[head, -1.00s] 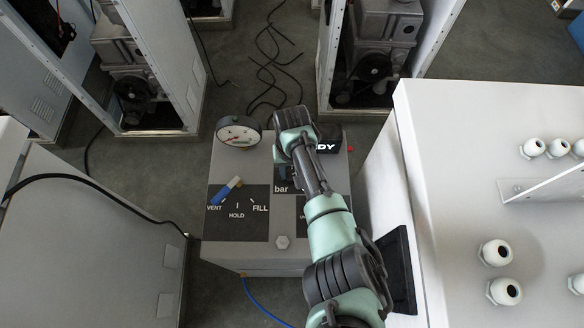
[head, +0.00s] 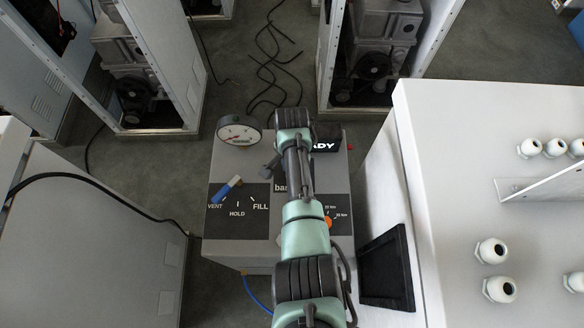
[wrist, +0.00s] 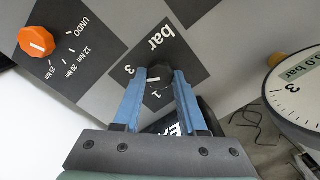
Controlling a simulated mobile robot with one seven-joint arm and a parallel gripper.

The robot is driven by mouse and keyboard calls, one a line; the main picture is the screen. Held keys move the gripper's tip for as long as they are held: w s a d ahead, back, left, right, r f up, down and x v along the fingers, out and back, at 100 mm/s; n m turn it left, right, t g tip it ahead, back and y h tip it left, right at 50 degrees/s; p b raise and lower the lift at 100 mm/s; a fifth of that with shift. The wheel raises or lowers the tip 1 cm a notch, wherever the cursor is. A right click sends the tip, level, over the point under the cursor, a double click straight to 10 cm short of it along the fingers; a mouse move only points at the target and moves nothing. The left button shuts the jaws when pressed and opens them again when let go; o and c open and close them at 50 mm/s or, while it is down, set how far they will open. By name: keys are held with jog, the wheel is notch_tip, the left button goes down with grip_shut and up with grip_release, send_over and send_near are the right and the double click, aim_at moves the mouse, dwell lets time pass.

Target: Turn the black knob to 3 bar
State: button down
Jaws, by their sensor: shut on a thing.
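The black knob (wrist: 158,76) sits on a dark plate marked "bar", with 3 and 1 printed beside it, in the wrist view. The blue fingers of my gripper (wrist: 160,72) are shut on the knob, one on each side. A small pale mark shows on the knob, but which number it points to is unclear. In the head view my arm covers the knob and most of the bar plate. The round gauge (head: 239,132) stands at the back left of the grey box; its display reads about 0.0 bar in the wrist view (wrist: 297,88).
A blue lever (head: 226,189) sits on the VENT/HOLD/FILL plate left of my arm. An orange knob (head: 328,221) is just right of my arm, also in the wrist view (wrist: 36,40). A white cabinet (head: 500,230) stands close on the right.

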jog(key=shift+m, duration=1.3)
jog(key=shift+c, duration=2.3)
grip_release()
notch_tip(320, 180, up, 13)
